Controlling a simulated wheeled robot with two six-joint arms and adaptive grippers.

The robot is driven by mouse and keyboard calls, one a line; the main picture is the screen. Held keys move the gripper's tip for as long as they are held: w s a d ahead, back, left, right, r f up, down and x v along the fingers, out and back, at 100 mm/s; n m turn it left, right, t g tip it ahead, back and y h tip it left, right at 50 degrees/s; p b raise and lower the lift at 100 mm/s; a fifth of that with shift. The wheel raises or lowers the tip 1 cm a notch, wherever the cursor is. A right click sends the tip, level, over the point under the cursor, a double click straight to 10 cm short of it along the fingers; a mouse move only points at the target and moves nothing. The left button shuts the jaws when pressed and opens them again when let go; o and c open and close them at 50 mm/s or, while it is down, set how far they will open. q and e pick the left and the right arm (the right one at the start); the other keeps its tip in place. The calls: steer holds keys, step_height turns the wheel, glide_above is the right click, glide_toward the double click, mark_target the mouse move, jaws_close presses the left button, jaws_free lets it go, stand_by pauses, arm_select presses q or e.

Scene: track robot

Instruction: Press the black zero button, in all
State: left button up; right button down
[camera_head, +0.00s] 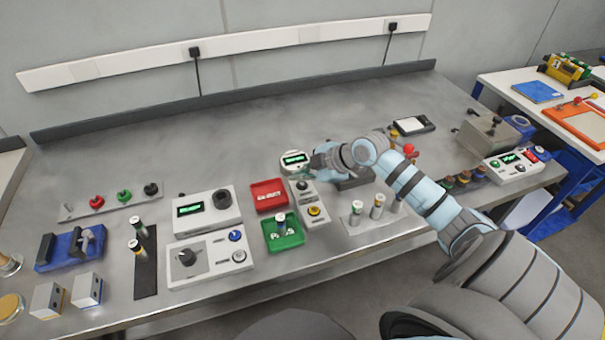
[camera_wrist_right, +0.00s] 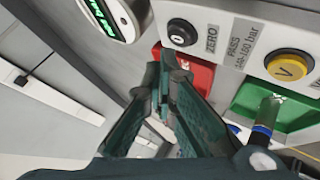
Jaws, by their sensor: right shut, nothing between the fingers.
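The black zero button (camera_wrist_right: 180,38) is round and sits on a light panel beside the label ZERO in the right wrist view. In the head view it shows as a small dark knob (camera_head: 302,185) on the grey button box, just below my right gripper (camera_head: 313,172). My right gripper also shows in the right wrist view (camera_wrist_right: 168,62). It is shut with nothing between its fingers. Its fingertips appear close to the zero button in the picture; I cannot tell whether they touch the panel. My left gripper is not in view.
A round gauge (camera_head: 294,159) with a green display stands behind the button box. A yellow button (camera_wrist_right: 289,66) marked V is on the same panel. A red tray (camera_head: 268,195) and a green tray (camera_head: 283,232) lie to the left. Battery-like cylinders (camera_head: 377,206) stand to the right.

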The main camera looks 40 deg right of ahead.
mark_target(302, 186)
steer(key=shift+f, duration=0.15)
steer(key=shift+f, duration=0.3)
steer(key=shift+f+b, duration=0.4)
steer(key=shift+b, duration=0.1)
stand_by(0.6)
steer(key=shift+r+p, duration=0.8)
steer(key=shift+r, duration=0.05)
step_height(302, 186, up, 5)
steer(key=p, duration=0.4)
steer(key=shift+r+p, duration=0.1)
steer(key=shift+p, duration=0.25)
